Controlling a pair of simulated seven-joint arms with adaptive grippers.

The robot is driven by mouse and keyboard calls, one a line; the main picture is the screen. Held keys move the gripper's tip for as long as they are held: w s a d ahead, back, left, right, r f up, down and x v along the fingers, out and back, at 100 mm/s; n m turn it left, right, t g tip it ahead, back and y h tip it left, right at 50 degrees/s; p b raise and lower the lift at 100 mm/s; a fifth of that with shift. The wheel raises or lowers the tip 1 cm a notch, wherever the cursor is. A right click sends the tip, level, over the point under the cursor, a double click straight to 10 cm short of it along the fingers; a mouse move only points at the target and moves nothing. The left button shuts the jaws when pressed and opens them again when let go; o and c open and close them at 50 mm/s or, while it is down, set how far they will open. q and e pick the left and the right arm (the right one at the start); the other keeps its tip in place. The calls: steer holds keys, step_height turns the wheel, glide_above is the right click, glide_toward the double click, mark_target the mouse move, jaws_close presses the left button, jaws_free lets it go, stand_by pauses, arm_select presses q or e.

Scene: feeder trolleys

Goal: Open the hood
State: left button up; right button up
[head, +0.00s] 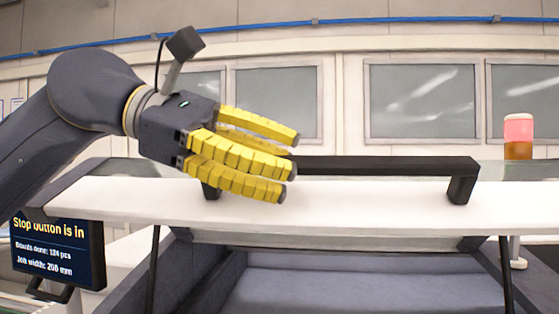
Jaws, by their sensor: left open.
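The hood (375,203) is a white panel across the middle of the head view. It stands raised above a blue-grey interior, with dark struts below it on both sides. A black bar handle (385,166) is fixed along its top on two posts. My left gripper (292,165) comes in from the left with several yellow segmented fingers. It is open, with its fingertips at the left end of the handle. The fingers cover the handle's left end, and I cannot tell whether they touch it. My right gripper is not in view.
A monitor (58,248) reading "Stop button is in" stands at the lower left. A red and orange signal light (518,137) stands at the right. Behind are a wall with windows (420,100) and a blue cable (400,20). The blue-grey interior (360,290) under the hood looks empty.

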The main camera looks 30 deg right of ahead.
arm_select(q)
steer(key=shift+c, duration=0.3)
jaws_close()
stand_by(0.4)
